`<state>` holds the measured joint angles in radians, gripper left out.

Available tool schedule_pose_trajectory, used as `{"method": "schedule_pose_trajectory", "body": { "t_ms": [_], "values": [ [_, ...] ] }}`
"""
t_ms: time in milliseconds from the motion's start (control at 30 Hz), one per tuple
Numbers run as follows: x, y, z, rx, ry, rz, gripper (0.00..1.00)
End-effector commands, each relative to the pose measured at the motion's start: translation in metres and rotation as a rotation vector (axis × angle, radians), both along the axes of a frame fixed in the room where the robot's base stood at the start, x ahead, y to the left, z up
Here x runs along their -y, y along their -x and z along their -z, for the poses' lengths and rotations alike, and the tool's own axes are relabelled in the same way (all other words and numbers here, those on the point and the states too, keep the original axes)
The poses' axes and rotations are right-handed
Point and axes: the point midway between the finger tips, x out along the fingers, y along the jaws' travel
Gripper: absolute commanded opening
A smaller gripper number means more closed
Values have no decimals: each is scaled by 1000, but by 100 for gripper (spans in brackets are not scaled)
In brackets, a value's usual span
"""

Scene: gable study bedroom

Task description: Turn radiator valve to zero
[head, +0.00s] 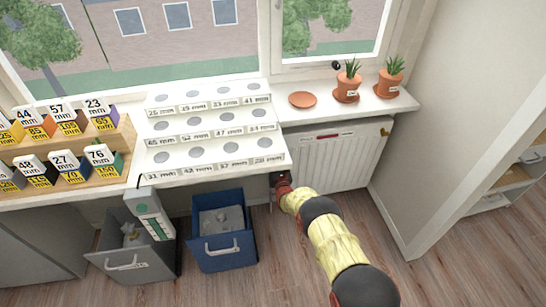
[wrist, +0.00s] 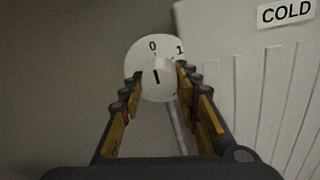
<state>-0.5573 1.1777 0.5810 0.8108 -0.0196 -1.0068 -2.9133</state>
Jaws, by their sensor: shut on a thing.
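In the wrist view the radiator valve (wrist: 141,57) is a round white dial with a raised knob (wrist: 158,90). The marks "0" and "1" show at its upper edge; the rest of the scale is hidden. The knob's short black line is almost upright and lies just below the "0", roughly in line with it. My gripper (wrist: 158,76) has one finger on each side of the knob and is shut on it. In the head view my gripper (head: 282,184) is at the lower left end of the white radiator (head: 325,165), and the valve is hidden behind it.
A "COLD" label (wrist: 286,12) is on the radiator, right of the valve. A thin pipe (wrist: 180,137) runs below the valve. A blue bin (head: 224,258) stands on the floor left of my gripper, under the white worktop (head: 215,172). Floor to the right is clear.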

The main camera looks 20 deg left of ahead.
Motion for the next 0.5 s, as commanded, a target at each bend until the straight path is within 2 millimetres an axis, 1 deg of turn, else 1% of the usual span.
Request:
{"method": "schedule_pose_trajectory", "body": {
  "t_ms": [33, 500],
  "values": [
    [0, 2, 3, 1, 12, -2, 7],
    [0, 2, 4, 16, 36, -2, 7]
  ]
}}
